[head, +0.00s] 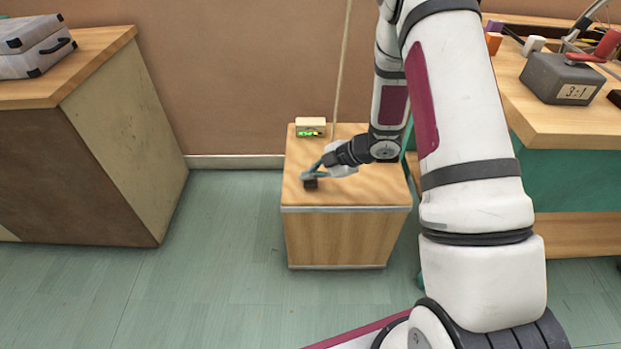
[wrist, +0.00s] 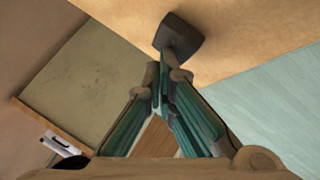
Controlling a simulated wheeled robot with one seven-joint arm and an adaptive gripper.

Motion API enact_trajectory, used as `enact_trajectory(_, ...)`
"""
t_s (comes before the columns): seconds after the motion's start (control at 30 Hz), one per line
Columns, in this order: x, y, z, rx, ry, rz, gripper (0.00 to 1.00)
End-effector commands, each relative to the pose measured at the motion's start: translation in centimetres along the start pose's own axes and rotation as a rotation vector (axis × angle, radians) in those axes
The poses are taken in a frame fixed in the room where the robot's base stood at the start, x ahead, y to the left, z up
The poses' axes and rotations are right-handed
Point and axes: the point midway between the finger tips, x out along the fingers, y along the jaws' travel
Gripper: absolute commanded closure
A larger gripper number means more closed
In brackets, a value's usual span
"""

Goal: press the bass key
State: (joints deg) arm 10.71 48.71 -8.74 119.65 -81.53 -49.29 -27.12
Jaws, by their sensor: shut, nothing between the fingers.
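A small dark block (head: 311,184), which looks like the bass key, sits near the front left of the top of a low wooden cabinet (head: 380,185). In the wrist view the dark block (wrist: 182,36) shows just beyond my fingertips. My gripper (head: 306,176) reaches in from the right, tilted down, with its tips right at the block and partly over it. The fingers (wrist: 165,74) are shut together and empty. I cannot tell whether they touch the block or whether it is pressed down.
A small pale box (head: 311,126) with a green lit face stands at the cabinet's back edge. A thin pole or cord (head: 342,70) rises behind it. A wooden counter (head: 110,130) is at left, a cluttered workbench (head: 560,130) at right. The floor before the cabinet is clear.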

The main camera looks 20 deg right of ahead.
Motion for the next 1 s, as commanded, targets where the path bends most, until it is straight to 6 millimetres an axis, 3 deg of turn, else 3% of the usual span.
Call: enact_trajectory(1.0, -1.3, 0.9, -0.9, 0.000, 0.000, 0.000, 1.00)
